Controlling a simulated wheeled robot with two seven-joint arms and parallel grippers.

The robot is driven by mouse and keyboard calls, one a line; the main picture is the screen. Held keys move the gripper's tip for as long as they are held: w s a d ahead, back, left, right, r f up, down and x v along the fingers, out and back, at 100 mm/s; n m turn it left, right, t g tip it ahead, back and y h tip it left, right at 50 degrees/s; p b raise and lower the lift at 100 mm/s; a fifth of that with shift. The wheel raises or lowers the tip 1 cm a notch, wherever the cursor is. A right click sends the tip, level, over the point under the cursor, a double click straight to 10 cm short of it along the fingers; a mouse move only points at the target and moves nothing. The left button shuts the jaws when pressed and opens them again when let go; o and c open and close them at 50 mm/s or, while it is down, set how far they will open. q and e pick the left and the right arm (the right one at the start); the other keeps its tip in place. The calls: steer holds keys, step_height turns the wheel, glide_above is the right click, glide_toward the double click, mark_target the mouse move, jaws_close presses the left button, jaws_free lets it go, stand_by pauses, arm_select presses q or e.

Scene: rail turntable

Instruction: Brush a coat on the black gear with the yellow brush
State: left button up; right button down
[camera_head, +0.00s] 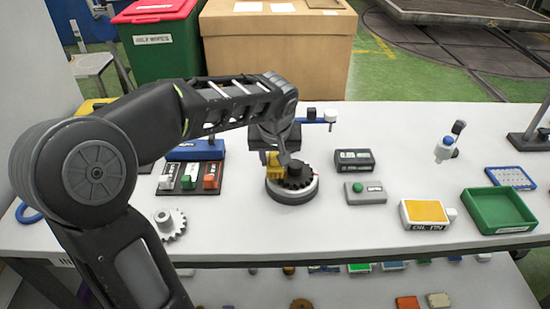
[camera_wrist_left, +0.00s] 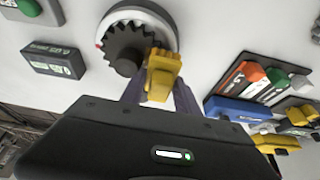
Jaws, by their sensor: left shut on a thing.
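My left gripper (camera_head: 280,160) is over the gear's left back side, shut on the yellow brush (camera_wrist_left: 163,72). In the head view the yellow brush (camera_head: 272,172) is partly hidden by the gripper. Its end is close to the gear's edge; I cannot tell whether it touches. My right gripper is not in view.
A grey box with a green button (camera_head: 366,192) and a dark labelled box (camera_head: 354,160) stand right of the turntable.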

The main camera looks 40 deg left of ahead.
mark_target(273, 154)
arm_select(q)
steer(key=shift+a+r+p, duration=0.1)
steer(key=shift+r+p, duration=1.75)
steer(key=shift+r, duration=1.3)
steer(key=shift+s+f, duration=0.1)
